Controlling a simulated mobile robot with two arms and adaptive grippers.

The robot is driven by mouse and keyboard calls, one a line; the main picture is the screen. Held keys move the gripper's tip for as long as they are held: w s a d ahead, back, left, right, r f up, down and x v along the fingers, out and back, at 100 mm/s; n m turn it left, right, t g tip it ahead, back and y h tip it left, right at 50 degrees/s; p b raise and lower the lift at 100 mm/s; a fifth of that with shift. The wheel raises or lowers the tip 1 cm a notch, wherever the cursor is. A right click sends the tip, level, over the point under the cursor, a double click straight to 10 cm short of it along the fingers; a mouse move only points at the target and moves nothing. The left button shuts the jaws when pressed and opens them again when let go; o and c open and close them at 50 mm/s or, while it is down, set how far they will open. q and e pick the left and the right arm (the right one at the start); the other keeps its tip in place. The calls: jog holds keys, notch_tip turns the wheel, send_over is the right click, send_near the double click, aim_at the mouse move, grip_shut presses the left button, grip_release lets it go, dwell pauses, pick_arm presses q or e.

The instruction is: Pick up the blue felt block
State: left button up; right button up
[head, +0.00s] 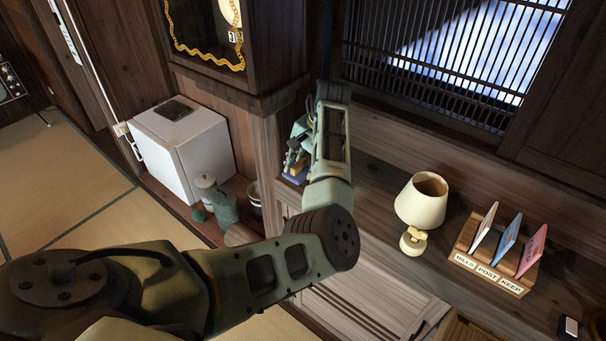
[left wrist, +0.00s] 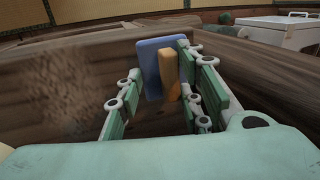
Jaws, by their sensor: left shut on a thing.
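The blue felt block (left wrist: 148,62) stands between the fingertips of my left gripper (left wrist: 158,80) in the left wrist view. An orange-tan piece (left wrist: 168,76) lies against its near face; I cannot tell whether it is part of the block. My left gripper is shut on the block, one finger on each side. In the head view my left gripper (head: 296,152) reaches down to the wooden ledge beside the cabinet post, with the blue block (head: 292,180) just below it, partly hidden. I cannot tell whether the block touches the wood. My right gripper is not in view.
A cream lamp (head: 421,200) and a wooden letter rack (head: 493,262) stand on the shelf to the right. A white mini fridge (head: 190,150) and a grey-green jug (head: 222,205) stand left of the post. A dark cabinet (head: 215,40) overhangs behind. Tatami lies open at left.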

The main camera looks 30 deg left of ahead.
pick_arm(q)
jog(key=w+d+r+b, duration=0.3)
jog(key=d+r, duration=0.5)
jog(key=d, duration=0.3)
jog(key=shift+d+r+b, duration=0.15)
jog(key=shift+d+b, duration=0.05)
jog(key=shift+b, duration=0.15)
jog(key=o, duration=0.6)
jog(key=c, duration=0.3)
jog(key=shift+a, duration=0.1)
jog(key=shift+c, duration=0.3)
